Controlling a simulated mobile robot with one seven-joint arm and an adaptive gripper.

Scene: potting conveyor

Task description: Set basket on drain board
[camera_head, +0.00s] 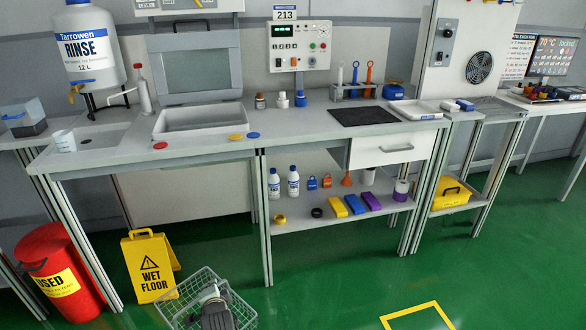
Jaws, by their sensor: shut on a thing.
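A wire basket (187,287) hangs low at the bottom of the view, in front of the bench and above the green floor. My gripper (212,292) is over the basket, seen from above and behind. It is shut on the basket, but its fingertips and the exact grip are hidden. No surface is labelled as the drain board. A shallow recess (92,139) lies under the rinse tank at the bench's left, and a grey ribbed panel (492,108) lies at the right. I cannot tell which is the drain board.
A yellow wet floor sign (150,266) stands just left of the basket, and a red bin (62,270) is farther left. The bench (290,130) holds a white basin (197,120), a rinse tank (90,45) and bottles. Floor to the right is clear.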

